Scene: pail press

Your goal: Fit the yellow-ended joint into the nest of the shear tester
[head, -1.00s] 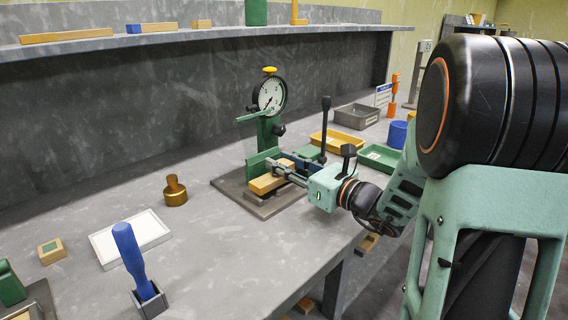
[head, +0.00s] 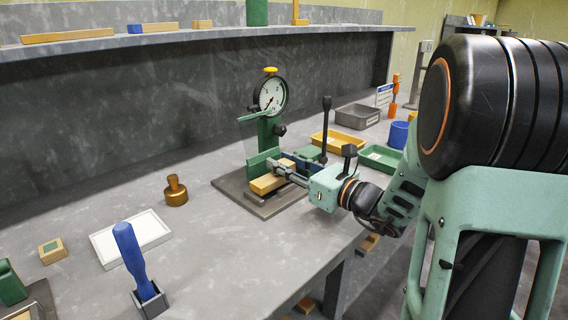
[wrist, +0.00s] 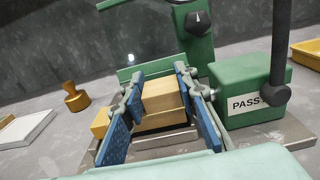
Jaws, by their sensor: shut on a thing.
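The joint (head: 271,181) is a wooden piece of overlapping blocks, with a yellow end showing at the left in the wrist view (wrist: 101,122). My gripper (wrist: 159,76) is shut on it, a blue pad on each side. The joint lies low over the grey base of the shear tester (head: 268,133), in front of its green upright plate. The pads hide much of the nest, so I cannot tell whether the joint is fully seated. The tester has a dial, a black-handled lever (head: 326,125) standing upright, and a clear guard (head: 250,138) hanging at its left.
A green block marked PASS (wrist: 250,95) stands right of my gripper. A brass-coloured stamp (head: 175,190), a white tray (head: 131,239) and a blue-handled tool (head: 132,258) stand to the left. Yellow (head: 337,143) and green (head: 380,158) trays are behind at right.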

